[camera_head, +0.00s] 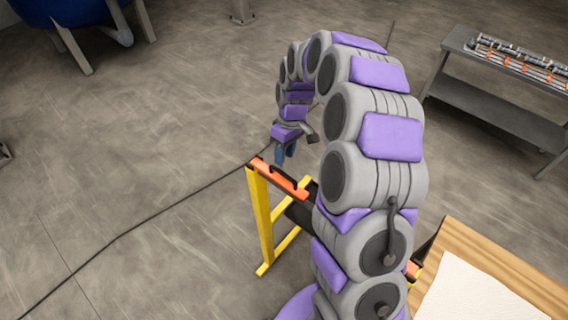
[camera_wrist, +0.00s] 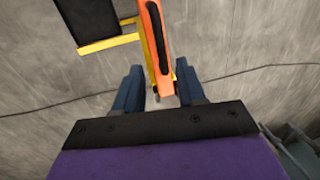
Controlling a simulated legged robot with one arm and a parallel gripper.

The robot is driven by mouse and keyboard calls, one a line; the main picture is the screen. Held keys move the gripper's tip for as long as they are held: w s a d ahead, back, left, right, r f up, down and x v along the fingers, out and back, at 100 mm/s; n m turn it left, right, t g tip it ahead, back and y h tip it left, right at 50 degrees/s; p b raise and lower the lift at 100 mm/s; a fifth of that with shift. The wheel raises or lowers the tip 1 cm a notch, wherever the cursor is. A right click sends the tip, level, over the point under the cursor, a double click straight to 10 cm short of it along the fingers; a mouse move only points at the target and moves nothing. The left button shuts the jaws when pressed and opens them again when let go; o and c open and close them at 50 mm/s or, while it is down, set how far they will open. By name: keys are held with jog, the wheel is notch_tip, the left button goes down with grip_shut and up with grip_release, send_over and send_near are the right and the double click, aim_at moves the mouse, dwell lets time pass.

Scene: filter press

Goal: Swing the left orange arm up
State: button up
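The left orange arm (camera_head: 279,177) lies along the top of a yellow frame (camera_head: 262,215) in the head view, with a dark strip on it. In the wrist view the orange arm (camera_wrist: 154,40) runs up the picture with a black slot-like piece on its face. My gripper (camera_wrist: 160,88) has two blue fingers spread apart, with the lower end of the orange arm and yellow frame seen between them. It appears open and empty; whether a finger touches the arm cannot be told. In the head view my gripper (camera_head: 285,152) is just above the far end of the orange arm.
A wooden board with a white sheet (camera_head: 475,292) is at the lower right. A grey bench (camera_head: 490,95) with metal rods stands at the upper right. A blue tank (camera_head: 75,10) is at the upper left. A dark cable (camera_head: 150,222) crosses the open floor.

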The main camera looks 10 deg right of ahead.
aim_at(280, 170)
jog(key=f, duration=0.1)
jog(key=a+f, duration=0.2)
jog(key=f, duration=0.1)
jog(key=shift+s+f, duration=0.1)
jog(key=shift+s, duration=0.1)
jog(key=shift+f, duration=0.3)
jog(key=shift+s+d+f+p, duration=0.1)
jog(key=shift+d+f+p, duration=0.1)
jog(key=shift+d+p, duration=0.1)
jog(key=shift+d+f, duration=0.15)
jog(key=shift+d, duration=0.5)
jog(key=shift+a, duration=0.75)
jog(key=c, duration=0.5)
grip_shut()
jog(key=shift+d, duration=0.2)
